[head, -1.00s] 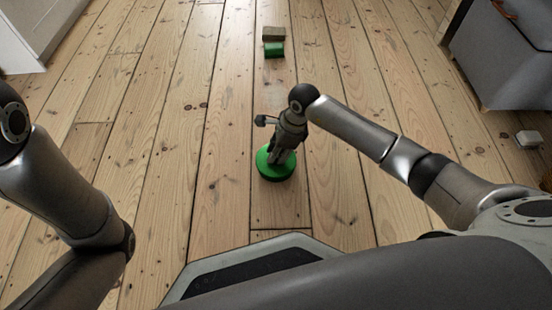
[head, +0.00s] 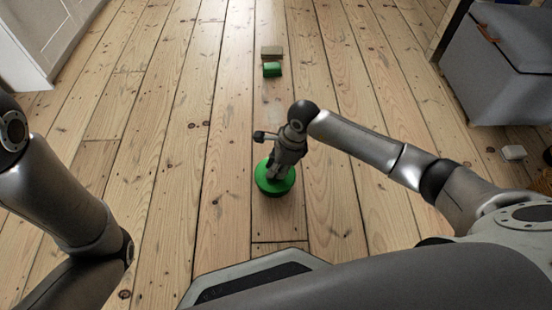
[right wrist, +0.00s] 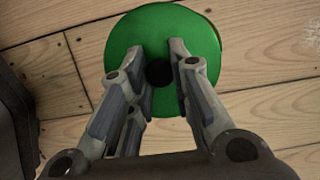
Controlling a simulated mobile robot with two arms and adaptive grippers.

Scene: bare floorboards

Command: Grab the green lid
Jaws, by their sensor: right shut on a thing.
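The green lid (head: 275,180) is a round green disc low over the floorboards, in front of my base in the head view. In the right wrist view the lid (right wrist: 160,30) has a dark round knob (right wrist: 159,73) at its middle. My right gripper (head: 273,172) points down at the lid from above. In the right wrist view its two fingers (right wrist: 160,75) stand on either side of the knob and are shut on it. I cannot tell whether the lid touches the floor. My left arm shows at the left edge of the head view, but its gripper is out of view.
A green block (head: 272,69) and a tan block (head: 271,52) sit farther ahead on the floor. A grey box-like seat (head: 500,75) stands at the right, with a small white object (head: 514,152) near it. A white cabinet (head: 50,35) is at upper left. The floor between is clear.

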